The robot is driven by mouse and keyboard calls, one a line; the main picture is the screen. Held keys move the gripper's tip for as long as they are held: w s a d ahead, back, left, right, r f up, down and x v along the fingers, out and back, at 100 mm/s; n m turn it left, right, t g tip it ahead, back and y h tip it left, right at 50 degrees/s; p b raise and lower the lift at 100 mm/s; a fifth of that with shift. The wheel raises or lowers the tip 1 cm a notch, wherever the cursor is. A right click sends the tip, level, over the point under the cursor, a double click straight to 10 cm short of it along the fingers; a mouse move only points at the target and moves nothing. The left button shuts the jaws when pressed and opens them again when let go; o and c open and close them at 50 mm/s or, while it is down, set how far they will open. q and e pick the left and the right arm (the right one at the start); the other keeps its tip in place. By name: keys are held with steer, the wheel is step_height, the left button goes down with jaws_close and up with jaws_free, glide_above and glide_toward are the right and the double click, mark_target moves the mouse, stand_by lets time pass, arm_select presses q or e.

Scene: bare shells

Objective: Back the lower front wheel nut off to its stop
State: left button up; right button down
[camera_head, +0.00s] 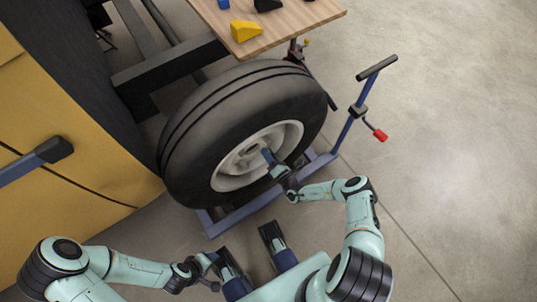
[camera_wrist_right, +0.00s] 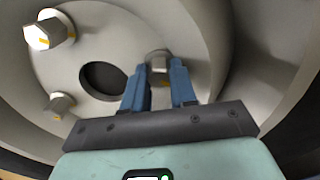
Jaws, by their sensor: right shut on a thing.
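The wheel, with its black tyre (camera_head: 190,140) and pale rim (camera_head: 228,182), stands upright in the middle of the head view. My right gripper (camera_head: 268,158) reaches its hub from the right. In the right wrist view the right gripper (camera_wrist_right: 159,68) has its blue fingers on either side of a grey wheel nut (camera_wrist_right: 158,60) with a yellow mark, and is shut on it. Two other nuts show to the left, an upper one (camera_wrist_right: 46,32) and a lower one (camera_wrist_right: 61,103), beside a dark round hole (camera_wrist_right: 103,80). My left gripper (camera_head: 210,262) is low in the head view, away from the wheel; its jaws are unclear.
A blue frame (camera_head: 248,211) runs below the wheel, with an upright handle (camera_head: 377,67) and red grip (camera_head: 380,135) at right. A wooden top (camera_head: 300,22) with a yellow block (camera_head: 245,31) stands behind. A yellow body (camera_head: 50,110) fills the left. The floor at right is clear.

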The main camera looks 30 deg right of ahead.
steer(key=shift+s+a+f, duration=0.1)
steer(key=shift+a+f, duration=0.1)
steer(key=shift+a, duration=0.05)
steer(key=c, duration=0.9)
jaws_free()
steer(key=shift+c, duration=0.2)
steer(key=shift+r, duration=0.1)
steer(key=shift+d, duration=0.1)
arm_select(q)
steer(key=shift+g+h, duration=0.3)
steer(key=shift+g, duration=0.3)
steer(key=s+r, duration=0.1)
steer(key=s+d+r+p, duration=0.1)
steer(key=s+p, duration=0.1)
steer(key=shift+s+d+r, duration=0.15)
steer(key=shift+d+r, duration=0.1)
steer(key=shift+r, duration=0.15)
arm_select(e)
steer(key=s+d, duration=0.1)
steer(key=s, duration=1.2)
steer(key=shift+s, duration=0.15)
